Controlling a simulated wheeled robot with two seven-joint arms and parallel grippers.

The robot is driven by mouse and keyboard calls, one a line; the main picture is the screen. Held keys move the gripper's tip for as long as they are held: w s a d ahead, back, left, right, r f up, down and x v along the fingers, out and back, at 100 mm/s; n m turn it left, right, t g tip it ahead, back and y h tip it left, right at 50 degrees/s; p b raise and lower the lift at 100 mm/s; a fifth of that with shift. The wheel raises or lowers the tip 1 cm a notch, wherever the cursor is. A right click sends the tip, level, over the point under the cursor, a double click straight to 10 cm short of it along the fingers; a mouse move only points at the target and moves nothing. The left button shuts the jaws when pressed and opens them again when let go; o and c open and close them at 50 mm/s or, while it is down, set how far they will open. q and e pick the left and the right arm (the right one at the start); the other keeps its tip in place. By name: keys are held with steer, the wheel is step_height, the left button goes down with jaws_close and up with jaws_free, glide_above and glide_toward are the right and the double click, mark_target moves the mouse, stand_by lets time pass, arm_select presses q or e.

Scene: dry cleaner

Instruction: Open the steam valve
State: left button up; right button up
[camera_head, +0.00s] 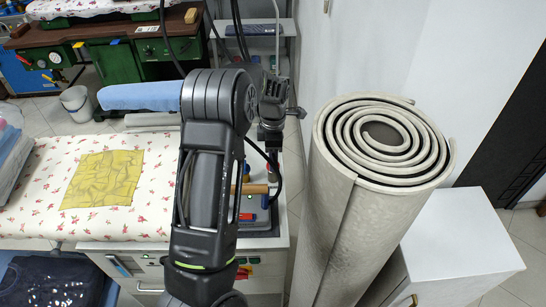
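One of my arms, apparently the left, rises from the bottom, left of the middle, and bends over at its elbow. Its wrist and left gripper (271,150) hang beyond the elbow above the right end of the ironing table. The fingers are small and partly covered, so I cannot tell whether they are open or shut. Small red and blue parts (247,216) show beside the forearm, below the gripper; I cannot tell whether one of them is the steam valve. My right gripper is not in view.
A tall rolled grey carpet (345,220) stands close right of the arm, beside a white cabinet (460,245). A blue padded board (140,96) and a bucket (76,102) are behind.

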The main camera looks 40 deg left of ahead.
arm_select(q)
jaws_close()
steer(key=shift+m, duration=0.3)
steer(key=m+b, duration=0.2)
steer(key=shift+f+m, duration=0.1)
steer(key=shift+m, duration=0.2)
steer(key=m+b, duration=0.1)
steer(key=m, duration=0.2)
steer(key=m+b, duration=0.2)
steer(key=m, duration=0.3)
steer(key=shift+m, duration=0.4)
steer(key=m+b, duration=0.1)
steer(key=m, duration=0.5)
